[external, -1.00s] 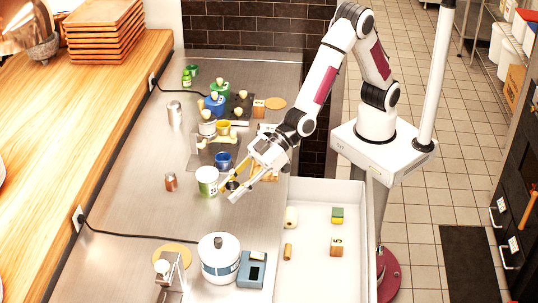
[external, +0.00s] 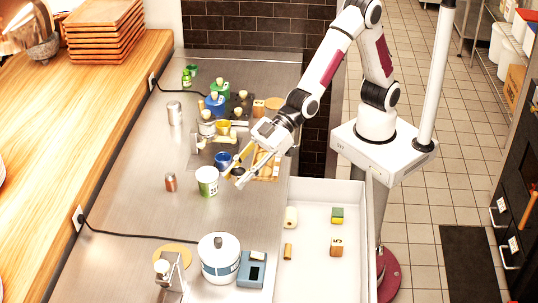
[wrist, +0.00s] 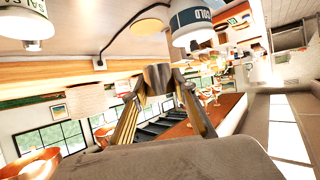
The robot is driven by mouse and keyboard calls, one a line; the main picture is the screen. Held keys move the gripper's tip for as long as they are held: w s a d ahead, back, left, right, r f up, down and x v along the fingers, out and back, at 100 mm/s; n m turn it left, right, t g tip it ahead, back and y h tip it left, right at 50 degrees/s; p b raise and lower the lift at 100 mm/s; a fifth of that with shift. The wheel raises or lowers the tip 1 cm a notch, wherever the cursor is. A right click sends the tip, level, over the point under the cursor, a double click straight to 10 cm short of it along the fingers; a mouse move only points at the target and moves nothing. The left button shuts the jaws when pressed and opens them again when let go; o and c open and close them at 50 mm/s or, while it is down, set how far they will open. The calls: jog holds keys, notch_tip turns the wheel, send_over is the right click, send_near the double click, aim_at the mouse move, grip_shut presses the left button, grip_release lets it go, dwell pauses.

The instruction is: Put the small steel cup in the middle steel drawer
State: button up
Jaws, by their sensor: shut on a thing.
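The small steel cup (wrist: 158,78) is between my fingertips in the wrist view, a short grey cylinder. My gripper (external: 231,180) is shut on it, above the steel counter beside the white-and-green cup. In the external view the fingers partly hide the cup, which shows only as a small dark shape. A drawer (external: 357,190) with a pale interior stands open at the right of the counter; whether it is the middle one I cannot tell. It holds a green-and-yellow block (external: 337,215), a wooden block (external: 337,247) and small pale and brown pieces.
A white-and-green cup (external: 207,182) and a blue cup (external: 222,159) stand close to my gripper. A white-and-blue canister (external: 218,262) and a grey-blue device (external: 252,270) stand near the drawer. The drawer has free floor between its pieces.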

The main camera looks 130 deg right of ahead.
jog(key=shift+s+a+r+n+y, duration=0.65)
jog(key=shift+s+a+n+y, duration=0.15)
jog(key=shift+a, duration=1.1)
jog(key=n+g+y, duration=0.6)
jog(key=n+y, duration=0.2)
jog(key=n, duration=0.1)
send_over(335, 270)
notch_tip(335, 270, down, 22)
jog(key=shift+f, duration=0.15)
jog(key=shift+s, duration=0.1)
jog(key=shift+f, duration=2.9)
jog(key=shift+f, duration=0.15)
jog(key=shift+f, duration=1.95)
